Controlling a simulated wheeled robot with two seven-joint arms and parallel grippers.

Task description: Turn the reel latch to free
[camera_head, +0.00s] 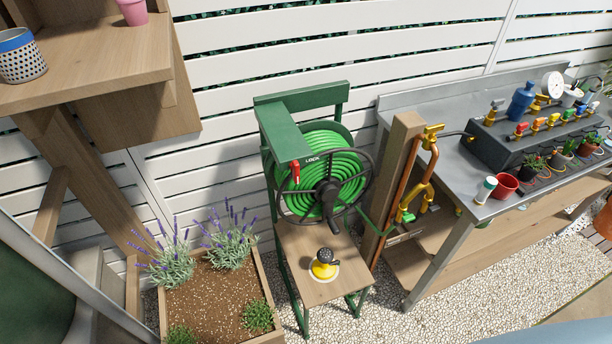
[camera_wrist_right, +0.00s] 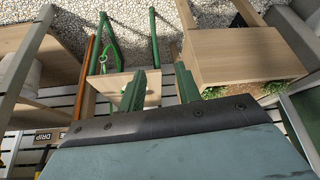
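The hose reel (camera_head: 333,180) with coiled green hose and a dark hand wheel hangs in a green frame in the middle of the head view. Its red latch lever (camera_head: 295,172) stands roughly upright at the reel's left, beside a LOCK label (camera_head: 312,160). Neither gripper shows in the head view. In the right wrist view my right gripper (camera_wrist_right: 160,88) has its two green fingers spread apart with nothing between them. It is away from the latch, which I cannot make out in that view. My left gripper is not in view.
A wooden shelf with a yellow sprinkler (camera_head: 324,264) sits below the reel. A wooden post (camera_head: 395,175) with copper pipe stands at its right, then a metal bench (camera_head: 440,165) with valves and pots. A lavender planter (camera_head: 215,300) stands front left, and a wooden shelf (camera_head: 100,60) upper left.

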